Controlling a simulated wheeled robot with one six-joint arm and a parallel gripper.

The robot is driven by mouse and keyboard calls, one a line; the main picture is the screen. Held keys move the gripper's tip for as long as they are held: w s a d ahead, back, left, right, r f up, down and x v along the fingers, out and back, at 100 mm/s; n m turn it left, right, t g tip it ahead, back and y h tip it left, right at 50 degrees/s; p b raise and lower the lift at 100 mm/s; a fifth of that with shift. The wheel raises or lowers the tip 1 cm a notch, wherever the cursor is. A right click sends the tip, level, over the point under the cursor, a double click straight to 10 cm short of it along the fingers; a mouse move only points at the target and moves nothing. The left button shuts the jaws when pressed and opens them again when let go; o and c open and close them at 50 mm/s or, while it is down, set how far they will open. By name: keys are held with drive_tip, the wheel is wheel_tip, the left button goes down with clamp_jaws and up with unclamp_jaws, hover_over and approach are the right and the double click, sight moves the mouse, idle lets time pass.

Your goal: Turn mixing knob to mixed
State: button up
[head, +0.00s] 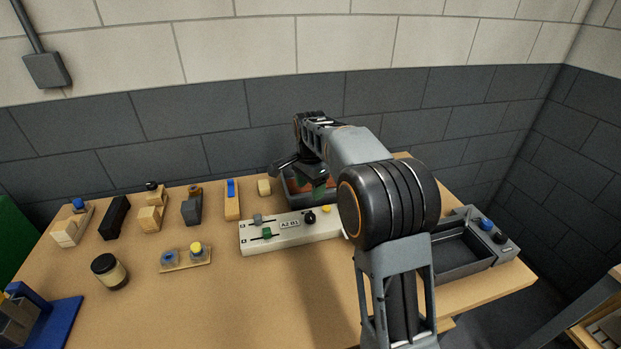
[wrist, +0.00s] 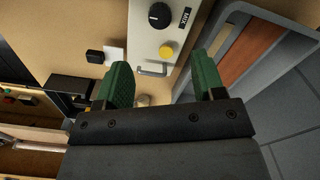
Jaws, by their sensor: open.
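The mixing knob is a round black knob (wrist: 159,16) with a pale pointer line, beside a "MIX" label on a white control panel (wrist: 143,38). A yellow button (wrist: 166,50) sits near it. In the head view my arm covers the panel's right end. I cannot tell which setting the pointer marks.
Behind the panel is a grey tray (wrist: 222,36) holding a reddish-brown board (wrist: 252,48). Several wooden blocks and a dark jar (head: 109,271) stand on the left of the table. An empty dark tray (head: 462,254) is at right. The front middle is clear.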

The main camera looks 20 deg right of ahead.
drive_tip(key=shift+r, duration=1.35)
